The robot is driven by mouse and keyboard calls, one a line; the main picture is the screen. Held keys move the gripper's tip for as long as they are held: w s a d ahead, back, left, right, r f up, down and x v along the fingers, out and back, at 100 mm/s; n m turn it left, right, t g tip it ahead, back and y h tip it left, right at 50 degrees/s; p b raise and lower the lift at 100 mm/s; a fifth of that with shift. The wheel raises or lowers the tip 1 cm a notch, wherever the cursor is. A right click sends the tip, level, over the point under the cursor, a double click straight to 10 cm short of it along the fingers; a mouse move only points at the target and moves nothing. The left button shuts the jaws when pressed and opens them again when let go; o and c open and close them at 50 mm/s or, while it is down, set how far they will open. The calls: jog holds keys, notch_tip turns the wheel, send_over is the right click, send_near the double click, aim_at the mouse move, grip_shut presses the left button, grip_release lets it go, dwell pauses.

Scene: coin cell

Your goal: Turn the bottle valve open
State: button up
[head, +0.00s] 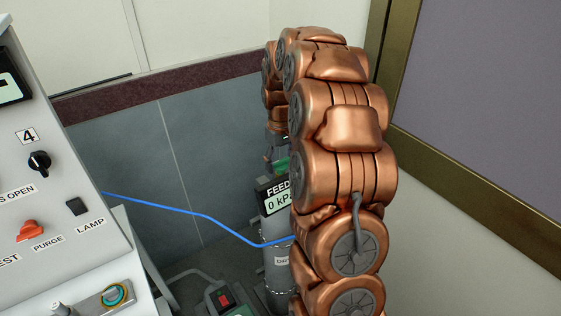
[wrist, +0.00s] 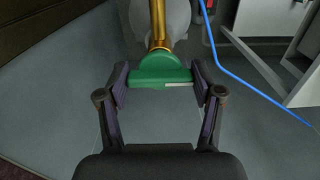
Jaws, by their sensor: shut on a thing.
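The green valve handle (wrist: 160,71) sits on a brass stem (wrist: 158,25) in the wrist view, with a short pale mark near its right end. My gripper (wrist: 159,84) is shut on this handle, one finger pad at each end. The grey bottle (wrist: 178,22) shows below the stem. In the head view the bottle (head: 277,260) stands behind my arm, with a bit of green handle (head: 283,164) above it. A display (head: 276,196) there reads FEED, 0 kPa. My arm hides much of the valve.
A blue hose (head: 207,215) runs from the panel cabinet (head: 75,165) on the left to behind my arm. A chain (head: 279,291) is around the bottle. A small box with red and green buttons (head: 226,302) is low beside it. Walls close in behind and right.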

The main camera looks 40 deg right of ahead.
aim_at(281, 160)
jog(key=shift+f, duration=0.1)
jog(key=m+b, duration=0.4)
jog(key=b, duration=0.1)
jog(key=shift+f, duration=0.15)
jog(key=m+b, duration=0.3)
jog(key=m, duration=0.1)
jog(key=shift+b, duration=0.4)
jog(key=m+b, duration=0.1)
jog(key=m, duration=0.1)
jog(key=m+b, duration=0.1)
jog(key=m, duration=0.2)
jog(key=shift+d+r, duration=0.1)
jog(key=shift+r, duration=0.1)
jog(key=m+b, duration=0.1)
jog(key=m, duration=0.3)
jog(key=shift+m, duration=0.3)
jog(key=shift+r, duration=0.1)
jog(key=o, duration=1.2)
jog(key=shift+c, duration=0.2)
jog(key=shift+r, duration=3.7)
